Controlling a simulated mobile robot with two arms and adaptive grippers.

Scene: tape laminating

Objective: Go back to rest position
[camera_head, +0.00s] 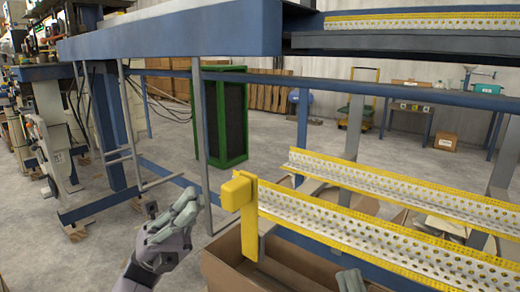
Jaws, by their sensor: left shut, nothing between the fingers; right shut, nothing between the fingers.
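My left gripper (184,208) is grey, with its fingers together and empty. It is raised at the lower left of the head view, beside the yellow-capped post and apart from it. My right gripper (350,280) shows only its fingertips at the bottom edge, in front of the cardboard box. Its fingers are together with nothing seen between them, and the rest of it is out of frame.
Perforated white-and-yellow rails (380,237) run across the right. A yellow-capped post (238,193) stands at their near end, by an open cardboard box (222,270). A blue machine frame (170,36) spans above. Bare floor (70,250) lies left.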

